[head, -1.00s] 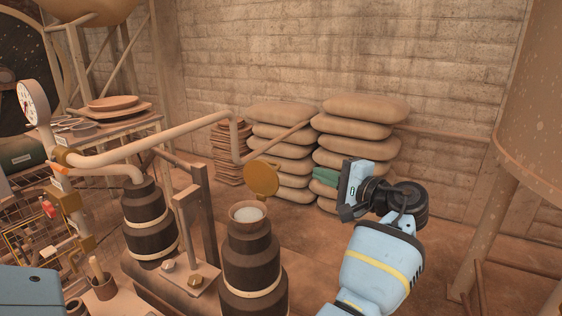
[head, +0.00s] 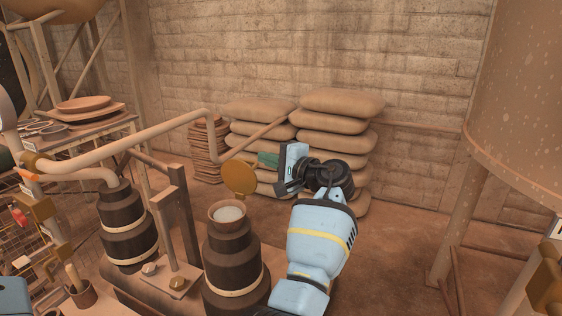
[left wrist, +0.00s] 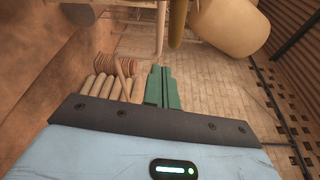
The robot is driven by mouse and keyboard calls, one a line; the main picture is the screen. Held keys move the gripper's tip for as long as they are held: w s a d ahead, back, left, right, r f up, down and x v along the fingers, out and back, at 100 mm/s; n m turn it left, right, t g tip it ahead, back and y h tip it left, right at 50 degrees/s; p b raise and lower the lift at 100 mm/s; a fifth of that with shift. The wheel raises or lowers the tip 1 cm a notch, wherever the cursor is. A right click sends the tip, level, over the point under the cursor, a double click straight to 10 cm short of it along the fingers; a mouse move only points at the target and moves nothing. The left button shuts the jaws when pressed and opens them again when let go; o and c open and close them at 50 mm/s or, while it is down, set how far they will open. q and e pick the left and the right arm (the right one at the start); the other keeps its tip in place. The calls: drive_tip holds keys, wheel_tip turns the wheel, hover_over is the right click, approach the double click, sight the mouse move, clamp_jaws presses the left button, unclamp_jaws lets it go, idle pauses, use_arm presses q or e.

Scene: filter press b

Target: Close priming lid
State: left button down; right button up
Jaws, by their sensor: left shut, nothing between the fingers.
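The priming lid, a round brass disc (head: 240,179), stands tilted up, open, at the far rim of a flared cup (head: 228,216). The cup tops a dark stepped cylinder (head: 232,262) and shows pale contents. My left gripper (head: 266,160) has its green fingers shut and empty, pointing left. The shut fingers also show in the left wrist view (left wrist: 160,85). My right gripper is not in view.
A pipe (head: 150,142) runs above and behind the cylinders. A second dark cylinder (head: 127,235) and an upright post (head: 184,215) stand left of the cup. Stacked sacks (head: 335,120) lie behind my gripper. A large tank (head: 520,110) stands at the right.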

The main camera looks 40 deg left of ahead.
sight(244, 173)
use_arm(q)
drive_tip(key=s, duration=0.1)
drive_tip(key=s+d, duration=0.1)
drive_tip(key=s, duration=0.1)
drive_tip(key=shift+d+r, duration=0.2)
drive_tip(key=shift+r, duration=0.05)
drive_tip(key=shift+a, duration=0.1)
idle(0.3)
